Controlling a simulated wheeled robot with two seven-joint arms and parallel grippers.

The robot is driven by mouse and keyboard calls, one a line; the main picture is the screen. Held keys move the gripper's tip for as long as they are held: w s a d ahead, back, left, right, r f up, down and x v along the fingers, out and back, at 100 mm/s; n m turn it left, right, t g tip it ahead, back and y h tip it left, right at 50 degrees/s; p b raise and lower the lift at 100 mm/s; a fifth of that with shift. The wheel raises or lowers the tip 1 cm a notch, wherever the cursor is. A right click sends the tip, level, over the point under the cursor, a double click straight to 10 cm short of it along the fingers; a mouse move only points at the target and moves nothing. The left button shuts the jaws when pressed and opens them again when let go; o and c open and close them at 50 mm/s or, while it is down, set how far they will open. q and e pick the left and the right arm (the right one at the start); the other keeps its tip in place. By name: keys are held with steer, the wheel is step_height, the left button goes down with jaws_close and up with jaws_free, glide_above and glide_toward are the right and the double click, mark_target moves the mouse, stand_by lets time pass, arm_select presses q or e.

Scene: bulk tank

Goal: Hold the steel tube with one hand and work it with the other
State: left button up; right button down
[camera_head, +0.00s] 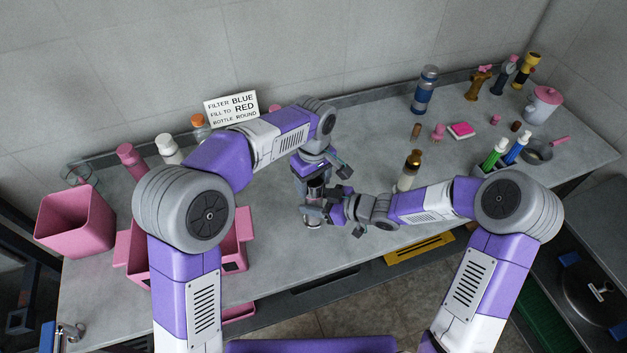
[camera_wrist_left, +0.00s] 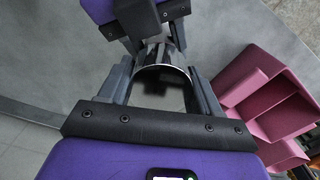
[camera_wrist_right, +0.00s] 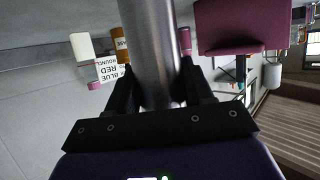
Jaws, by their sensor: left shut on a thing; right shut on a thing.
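The steel tube (camera_head: 316,190) stands upright near the middle of the counter, mostly hidden by my grippers. My left gripper (camera_head: 318,176) comes from above and is shut on its upper part. The left wrist view shows the tube's shiny round rim (camera_wrist_left: 163,72) between the fingers. My right gripper (camera_head: 319,207) reaches in from the right and is shut on the tube lower down. In the right wrist view the tube's smooth grey side (camera_wrist_right: 152,50) runs between the fingers. The tube's lower end is close to the counter; whether it touches I cannot tell.
Pink bins (camera_head: 80,222) stand at the left of the counter (camera_head: 275,255). A sign (camera_head: 231,107) leans at the back wall. A gold-topped bottle (camera_head: 409,170) stands just behind my right forearm. Bottles, a pink-lidded pot (camera_head: 543,105) and pens fill the right side.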

arm_select(q)
steer(key=shift+m, duration=1.2)
steer(key=o, duration=1.2)
steer(key=shift+r, duration=2.3)
